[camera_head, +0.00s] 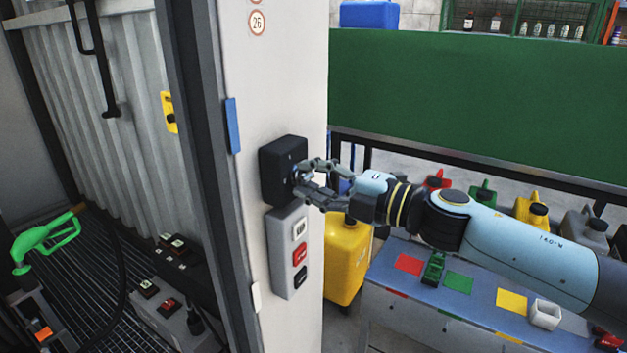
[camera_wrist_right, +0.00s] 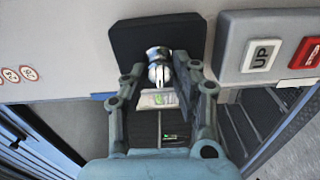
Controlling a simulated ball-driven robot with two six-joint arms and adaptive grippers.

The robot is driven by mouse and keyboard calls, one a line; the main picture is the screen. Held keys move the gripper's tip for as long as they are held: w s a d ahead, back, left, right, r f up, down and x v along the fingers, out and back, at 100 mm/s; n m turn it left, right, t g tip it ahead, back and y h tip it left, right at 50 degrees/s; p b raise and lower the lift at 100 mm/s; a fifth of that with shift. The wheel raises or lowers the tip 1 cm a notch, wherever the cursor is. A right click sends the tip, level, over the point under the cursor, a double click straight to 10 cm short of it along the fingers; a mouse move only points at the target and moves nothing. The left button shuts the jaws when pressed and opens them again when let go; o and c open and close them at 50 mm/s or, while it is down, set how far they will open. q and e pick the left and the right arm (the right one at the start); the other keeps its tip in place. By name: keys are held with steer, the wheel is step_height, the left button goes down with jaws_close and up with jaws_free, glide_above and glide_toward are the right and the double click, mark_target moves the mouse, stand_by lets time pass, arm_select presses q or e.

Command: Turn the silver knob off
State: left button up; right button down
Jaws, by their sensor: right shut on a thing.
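The silver knob (camera_wrist_right: 159,68) sits on a black square switch box (camera_head: 275,166) on the white post. In the right wrist view the box's black plate (camera_wrist_right: 125,40) shows behind the knob. My right gripper (camera_head: 303,178) reaches in from the right and is shut on the knob, with one finger on each side of it; it also shows in the right wrist view (camera_wrist_right: 158,82). In the head view the fingers mostly hide the knob. Any marks for the knob's positions cannot be read. My left gripper is not in view.
Just below the box is a grey button panel (camera_head: 287,252) with an UP button (camera_wrist_right: 262,54) and a red button (camera_head: 300,254). A yellow container (camera_head: 346,262) stands behind the post. A blue-topped bench (camera_head: 470,290) lies below my right arm. A green fuel nozzle (camera_head: 45,242) is at left.

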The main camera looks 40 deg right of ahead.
steer(key=shift+f+n, duration=0.1)
steer(key=shift+n, duration=0.4)
steer(key=c, duration=1)
jaws_free()
steer(key=shift+c, duration=0.2)
steer(key=v, duration=1.2)
